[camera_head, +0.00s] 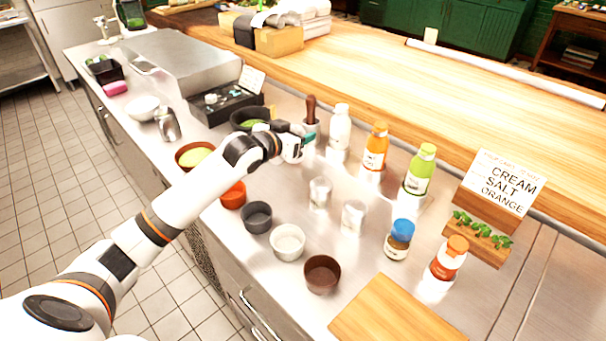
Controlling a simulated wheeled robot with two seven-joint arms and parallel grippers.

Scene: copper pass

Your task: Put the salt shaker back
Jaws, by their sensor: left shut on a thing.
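My left gripper (304,138) reaches in from the left over the steel counter, beside the mortar. It is shut on a small whitish thing (292,151), which looks like the salt shaker but is mostly hidden by the gripper. Whether its base touches the counter is hard to tell. A card (502,183) at the right reads CREAM, SALT, ORANGE below a smaller line. White (340,128), orange (375,148) and green (419,170) bottles stand in a row at the counter's back. My right gripper is not in view.
A mortar with a brown pestle (311,109) stands just behind my gripper. Two clear glasses (320,193) (353,218), a blue-capped jar (399,240) and an orange-capped bottle (450,259) stand further right. Several small bowls (288,243) line the front. A wooden board (390,312) lies front right.

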